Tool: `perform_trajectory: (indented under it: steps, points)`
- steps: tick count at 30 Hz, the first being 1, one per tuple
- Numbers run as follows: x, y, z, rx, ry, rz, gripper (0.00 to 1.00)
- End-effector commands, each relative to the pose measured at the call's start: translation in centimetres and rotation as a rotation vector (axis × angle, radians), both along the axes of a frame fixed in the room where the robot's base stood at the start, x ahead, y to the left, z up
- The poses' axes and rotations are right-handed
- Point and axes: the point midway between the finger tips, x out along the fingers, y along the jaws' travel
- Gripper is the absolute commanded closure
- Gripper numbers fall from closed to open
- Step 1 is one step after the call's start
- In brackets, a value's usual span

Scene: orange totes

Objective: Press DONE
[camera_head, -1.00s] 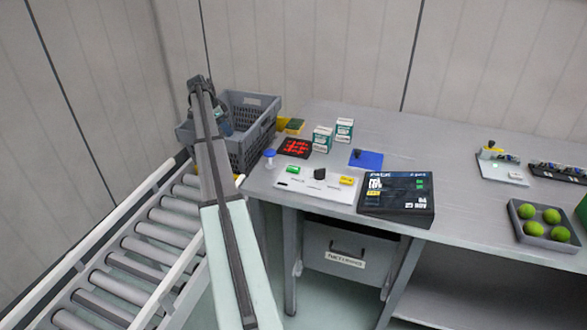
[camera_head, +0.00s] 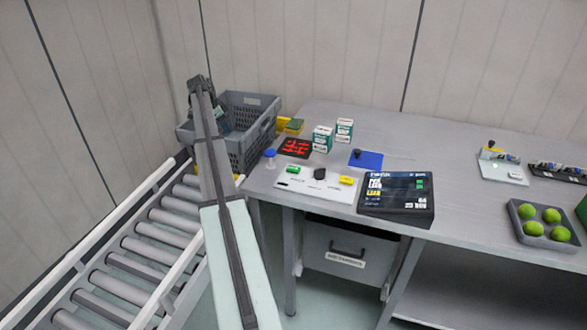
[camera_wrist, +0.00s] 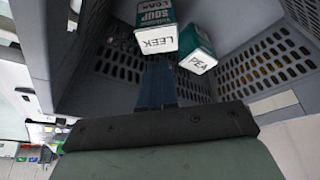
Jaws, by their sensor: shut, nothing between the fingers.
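A white control panel (camera_head: 316,187) lies at the left front of the bench. It carries a green button (camera_head: 293,170), a black knob (camera_head: 319,173) and a yellow button (camera_head: 347,181); their labels are too small to read, so I cannot tell which is DONE. A black screen unit (camera_head: 396,208) stands right of it. My gripper (camera_wrist: 157,85) is shut and empty, pointing into the grey crate (camera_head: 246,153), left of and away from the panel. In the wrist view, cartons marked LEEK (camera_wrist: 156,36) and PEA (camera_wrist: 198,58) are in the crate by my fingers.
A roller conveyor (camera_head: 140,245) runs at left. A tray of green balls (camera_head: 541,222) sits at right. The bench middle is mostly clear.

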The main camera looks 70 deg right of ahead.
Motion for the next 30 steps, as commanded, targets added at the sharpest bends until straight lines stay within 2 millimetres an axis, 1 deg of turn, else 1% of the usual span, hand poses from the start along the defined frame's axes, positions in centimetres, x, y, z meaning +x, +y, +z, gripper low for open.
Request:
perform_trajectory:
  steps: [13,17,20,23,24,26,27,30]
  points:
    - [0.0,0.0,0.0,0.000,0.000,0.000,1.00]
    - [-0.7,-0.1,0.5,0.000,-0.004,-0.006,1.00]
    - [-2.3,-0.3,1.6,0.003,-0.012,-0.018,1.00]
    - [-4.7,-0.6,3.2,0.007,-0.028,-0.036,1.00]
    - [-5.9,-0.7,3.9,0.010,-0.039,-0.044,1.00]
    - [-7.9,-0.7,4.8,0.016,-0.058,-0.056,1.00]
    - [-9.1,-0.6,5.2,0.023,-0.075,-0.063,1.00]
    - [-12.0,-0.3,5.8,0.041,-0.128,-0.075,1.00]
